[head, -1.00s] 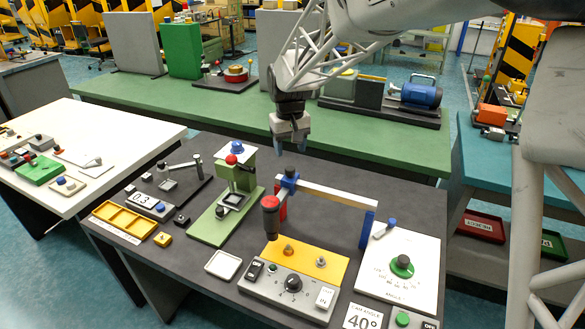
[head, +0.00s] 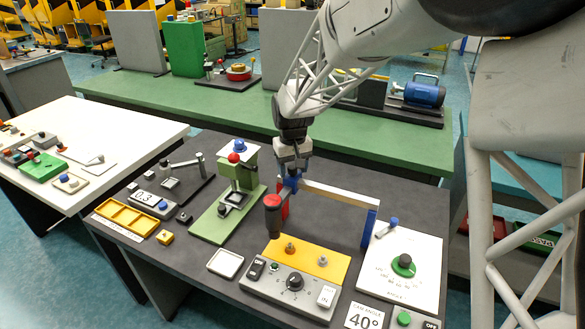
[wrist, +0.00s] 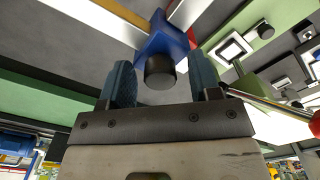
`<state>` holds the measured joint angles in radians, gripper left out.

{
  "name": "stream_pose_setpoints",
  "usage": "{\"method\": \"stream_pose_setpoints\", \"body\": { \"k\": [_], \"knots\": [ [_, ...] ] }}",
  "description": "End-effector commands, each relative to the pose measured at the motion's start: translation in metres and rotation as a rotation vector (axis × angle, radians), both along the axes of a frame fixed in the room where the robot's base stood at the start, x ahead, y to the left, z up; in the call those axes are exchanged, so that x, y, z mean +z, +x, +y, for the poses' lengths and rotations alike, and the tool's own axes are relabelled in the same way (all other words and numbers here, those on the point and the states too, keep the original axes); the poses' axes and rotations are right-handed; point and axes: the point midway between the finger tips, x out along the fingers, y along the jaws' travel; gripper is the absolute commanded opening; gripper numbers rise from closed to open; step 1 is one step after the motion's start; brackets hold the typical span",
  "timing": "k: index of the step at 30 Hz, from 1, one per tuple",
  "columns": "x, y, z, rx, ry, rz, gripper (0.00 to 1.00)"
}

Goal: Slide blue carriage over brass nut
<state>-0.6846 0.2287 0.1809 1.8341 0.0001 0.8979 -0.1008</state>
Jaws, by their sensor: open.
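The blue carriage (head: 291,184) sits at the left end of a pale raised rail (head: 335,196); it also shows in the wrist view (wrist: 165,35), with a black knob (wrist: 160,72) facing my gripper. A red and black tool head (head: 273,213) hangs on the near side of the carriage. The brass nut (head: 290,248) stands on a yellow plate (head: 308,258), below and to the right of the tool head. My gripper (head: 291,172) is open at the carriage, and in the wrist view its fingers (wrist: 163,82) stand either side of the knob. Contact cannot be told.
A blue post (head: 369,229) carries the rail's right end. A grey nut (head: 323,260) stands right of the brass one. A control box with a dial (head: 294,282) lies in front, a white angle plate (head: 405,262) to the right, and a green press stand (head: 236,190) close on the left.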

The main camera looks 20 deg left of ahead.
Motion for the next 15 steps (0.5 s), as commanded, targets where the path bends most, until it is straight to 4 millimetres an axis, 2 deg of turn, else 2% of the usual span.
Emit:
{"method": "stream_pose_setpoints", "body": {
  "k": [10,15],
  "knots": [
    [-0.0024,-0.0001,-0.0001,0.0,0.0,0.0,0.57],
    [-0.0023,0.0,0.0,0.0,0.0,0.0,0.31]
  ]
}}
